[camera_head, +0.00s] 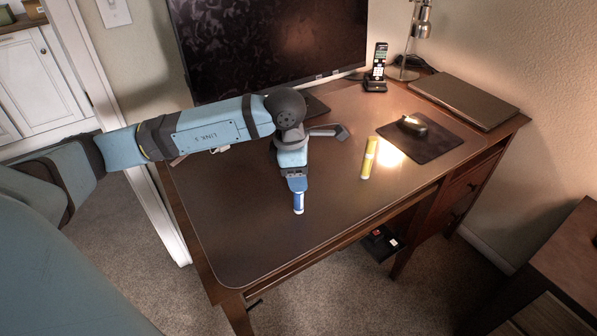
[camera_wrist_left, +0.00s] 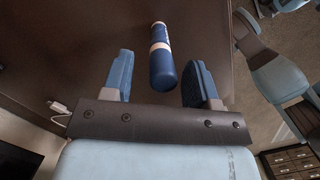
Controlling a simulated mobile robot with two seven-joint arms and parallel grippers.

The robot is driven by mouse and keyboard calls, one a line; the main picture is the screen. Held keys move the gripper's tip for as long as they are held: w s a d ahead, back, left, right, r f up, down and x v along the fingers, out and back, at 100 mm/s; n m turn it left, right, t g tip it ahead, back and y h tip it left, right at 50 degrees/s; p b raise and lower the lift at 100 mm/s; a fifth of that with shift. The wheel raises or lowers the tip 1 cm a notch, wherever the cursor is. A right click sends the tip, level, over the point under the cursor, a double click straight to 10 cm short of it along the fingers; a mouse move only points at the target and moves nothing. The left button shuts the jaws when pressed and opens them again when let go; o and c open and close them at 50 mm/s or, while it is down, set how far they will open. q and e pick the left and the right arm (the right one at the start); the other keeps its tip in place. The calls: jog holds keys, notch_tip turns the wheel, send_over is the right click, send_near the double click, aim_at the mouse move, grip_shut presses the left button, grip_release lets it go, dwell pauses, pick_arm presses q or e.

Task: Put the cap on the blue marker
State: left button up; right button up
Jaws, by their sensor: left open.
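In the left wrist view the blue marker (camera_wrist_left: 162,66) shows a rounded blue near end and a white band. It lies between the spread fingers of my open left gripper (camera_wrist_left: 161,60), with a gap on each side. I cannot tell whether the blue near end is a cap. My right gripper is not in view.
A mouse (camera_head: 412,126) on a dark pad (camera_head: 437,144), a closed laptop (camera_head: 463,101), a phone (camera_head: 376,70), a lamp (camera_head: 420,25) and a monitor (camera_head: 270,45) are further back. The blotter's front middle is clear.

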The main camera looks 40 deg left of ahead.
pick_arm(q)
jog(key=shift+f, duration=0.2)
jog(key=shift+a+r, duration=0.1)
jog(key=shift+r, duration=0.5)
notch_tip(320, 180, up, 13)
jog(key=s+a+p, duration=0.1)
jog(key=p, duration=0.1)
jog(key=shift+a, duration=0.3)
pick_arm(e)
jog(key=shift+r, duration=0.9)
pick_arm(q)
jog(key=shift+s+f, duration=0.1)
jog(key=shift+f, duration=0.05)
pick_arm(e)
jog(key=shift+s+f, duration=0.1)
